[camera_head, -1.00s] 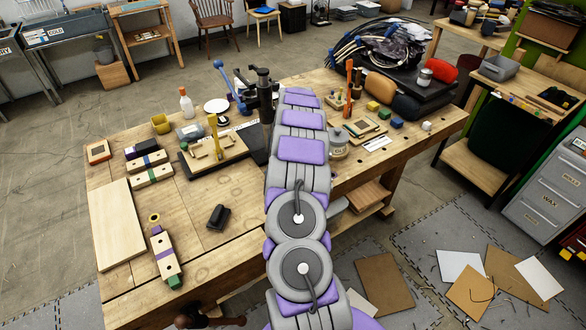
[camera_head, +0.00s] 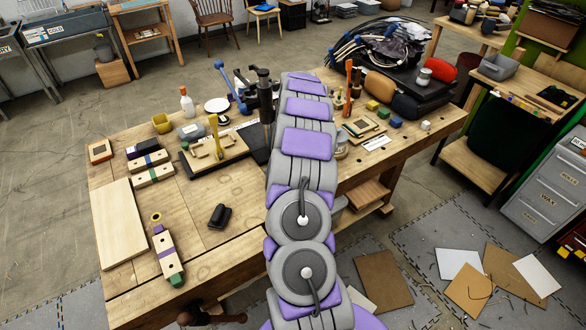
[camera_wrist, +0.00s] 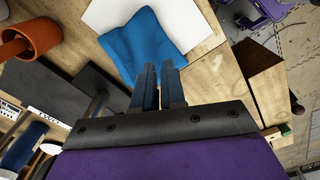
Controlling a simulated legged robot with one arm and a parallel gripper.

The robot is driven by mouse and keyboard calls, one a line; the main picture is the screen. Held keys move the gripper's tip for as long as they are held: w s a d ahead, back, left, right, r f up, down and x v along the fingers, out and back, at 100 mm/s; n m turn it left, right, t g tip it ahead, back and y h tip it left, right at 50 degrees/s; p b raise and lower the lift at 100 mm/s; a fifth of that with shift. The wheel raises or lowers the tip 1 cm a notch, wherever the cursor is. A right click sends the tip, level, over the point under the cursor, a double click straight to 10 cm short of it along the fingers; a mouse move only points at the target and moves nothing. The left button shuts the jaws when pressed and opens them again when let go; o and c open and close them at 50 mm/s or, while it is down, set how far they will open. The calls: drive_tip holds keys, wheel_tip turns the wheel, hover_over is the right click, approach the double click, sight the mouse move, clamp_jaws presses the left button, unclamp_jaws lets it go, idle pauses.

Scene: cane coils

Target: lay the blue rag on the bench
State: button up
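The blue rag (camera_wrist: 145,42) shows in the wrist view, spread with soft folds over part of a flat white sheet (camera_wrist: 103,17) and the bare wood of the bench (camera_wrist: 203,52). In the head view my arm hides the rag. My gripper (camera_wrist: 159,66) shows in the wrist view with its two dark fingers close together and a narrow gap between them. The fingertips overlap the rag's near edge in the picture. I cannot tell whether they touch or pinch it. In the head view the bench (camera_head: 190,205) runs across the middle, and my arm reaches over it.
A black clamp device (camera_head: 265,95) and a yellow-handled tool (camera_head: 214,125) stand on the bench. A terracotta pot (camera_wrist: 32,38) is near the gripper's left in the wrist view. A pale board (camera_head: 118,222) and a drilled block (camera_head: 167,255) lie at left. Bare wood surrounds a small black item (camera_head: 220,215).

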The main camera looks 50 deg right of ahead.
drive_tip(key=w+d+f, duration=0.2)
drive_tip(key=shift+d+f, duration=0.15)
drive_tip(key=shift+d, duration=0.25)
clamp_jaws()
drive_tip(key=shift+d+f, duration=0.1)
drive_tip(key=shift+f, duration=1.4)
drive_tip(key=shift+f+b, duration=0.4)
drive_tip(key=shift+f, duration=1.5)
wheel_tip(320, 180, up, 9)
drive_tip(key=p, duration=0.2)
drive_tip(key=shift+w, duration=0.1)
